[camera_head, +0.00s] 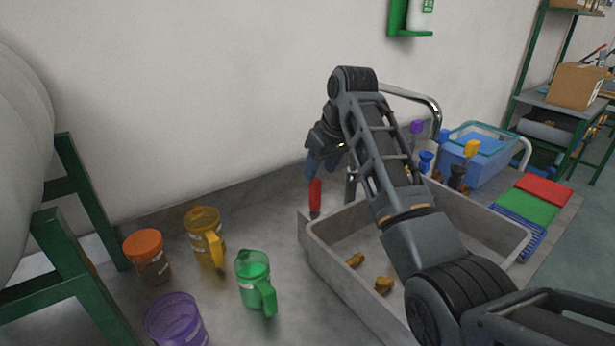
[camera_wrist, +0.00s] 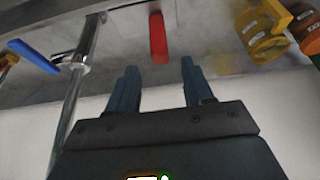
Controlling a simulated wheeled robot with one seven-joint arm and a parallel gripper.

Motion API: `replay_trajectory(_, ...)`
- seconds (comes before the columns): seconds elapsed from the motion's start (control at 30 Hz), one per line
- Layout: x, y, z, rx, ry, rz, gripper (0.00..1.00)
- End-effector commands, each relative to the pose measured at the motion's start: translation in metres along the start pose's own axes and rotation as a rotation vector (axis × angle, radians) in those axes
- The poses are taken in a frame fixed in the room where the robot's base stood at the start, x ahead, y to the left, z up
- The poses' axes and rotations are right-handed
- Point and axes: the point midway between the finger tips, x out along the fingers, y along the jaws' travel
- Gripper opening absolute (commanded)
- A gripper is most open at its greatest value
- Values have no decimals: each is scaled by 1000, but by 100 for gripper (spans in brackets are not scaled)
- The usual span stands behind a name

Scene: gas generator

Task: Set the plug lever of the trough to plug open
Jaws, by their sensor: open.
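The grey trough (camera_head: 320,262) stands on the counter in the middle of the head view. A red lever (camera_head: 315,197) stands upright at its back left corner. In the wrist view the red lever (camera_wrist: 158,38) lies ahead of the space between my fingertips. My gripper (camera_head: 320,168) is just above the lever in the head view, pointing down. In the wrist view my gripper (camera_wrist: 159,68) has its two blue-grey fingers apart, with nothing held between them. My arm hides part of the trough and its back edge.
A chrome tap pipe (camera_wrist: 75,95) and blue handle (camera_wrist: 32,57) are left of my fingers in the wrist view. Green (camera_head: 253,278), yellow (camera_head: 204,235), orange (camera_head: 148,258) and purple (camera_head: 177,322) vessels stand left of the trough. The wall (camera_head: 200,100) is close behind.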

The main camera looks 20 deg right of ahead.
Motion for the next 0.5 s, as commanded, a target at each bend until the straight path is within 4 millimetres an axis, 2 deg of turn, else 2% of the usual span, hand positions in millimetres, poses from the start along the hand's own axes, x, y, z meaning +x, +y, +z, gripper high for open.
replay_trajectory(0.17, 17, 0, 0, 0, -4, -1, 51)
replay_trajectory(0.5, 66, 0, 0, 0, -3, 0, 51)
